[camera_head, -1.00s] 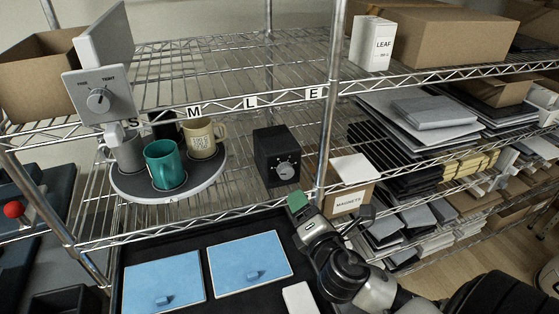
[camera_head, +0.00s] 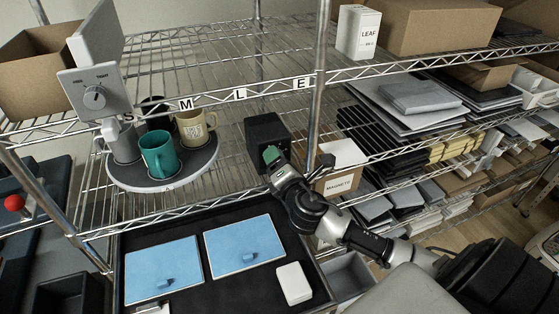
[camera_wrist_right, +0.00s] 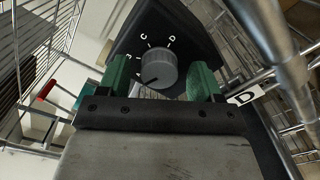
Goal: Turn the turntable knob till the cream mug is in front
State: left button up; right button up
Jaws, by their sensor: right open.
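The cream mug (camera_head: 194,126) stands at the back right of the round grey turntable (camera_head: 205,172). The teal mug (camera_head: 160,156) is at its front, a grey mug (camera_head: 122,146) at its left and a black mug (camera_head: 154,112) behind. The black control box (camera_head: 262,130) stands right of the turntable, its dial hidden behind my right gripper (camera_head: 271,155). In the right wrist view the grey knob (camera_wrist_right: 159,68), with letters around it, lies between the open green fingers (camera_wrist_right: 160,84). I cannot tell whether they touch it. My left gripper is out of view.
A shelf post (camera_head: 317,100) rises just right of the control box. A grey dial panel (camera_head: 95,95) stands at the turntable's left. Below is a black tray with two blue-topped panels (camera_head: 243,245). A magnets box (camera_head: 340,184) sits at right.

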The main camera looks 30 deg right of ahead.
jog(key=shift+c, duration=0.7)
jog(key=c, duration=0.8)
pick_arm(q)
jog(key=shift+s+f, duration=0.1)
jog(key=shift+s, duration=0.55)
